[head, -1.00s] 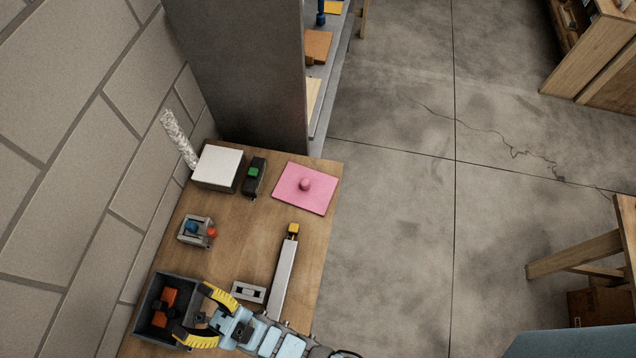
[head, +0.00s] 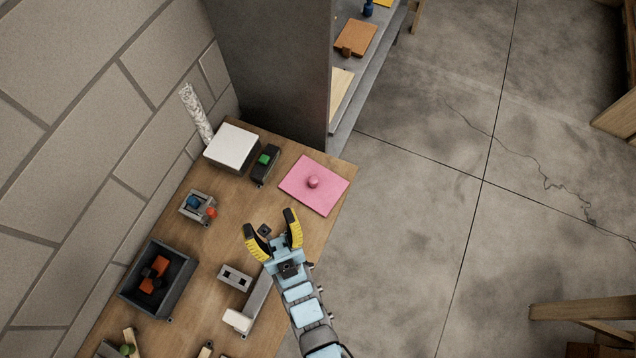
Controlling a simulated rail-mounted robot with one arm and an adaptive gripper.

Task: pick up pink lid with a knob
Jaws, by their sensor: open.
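The pink lid (head: 325,195) is a flat square plate with a round pink knob (head: 313,181) at its middle. It lies on the wooden table (head: 225,237) near the table's far right corner. My gripper (head: 267,222) has yellow and black fingers, spread open with nothing held between them. It is below and to the left of the lid in the head view, apart from it, with the fingers pointing up the picture. It hides part of a long grey bar on the table.
A white-topped box (head: 232,146) and a black block with a green button (head: 265,165) stand left of the lid. A small grey holder (head: 197,207) and a dark bin (head: 158,282) are at the left. A tall grey panel (head: 268,70) rises behind the table.

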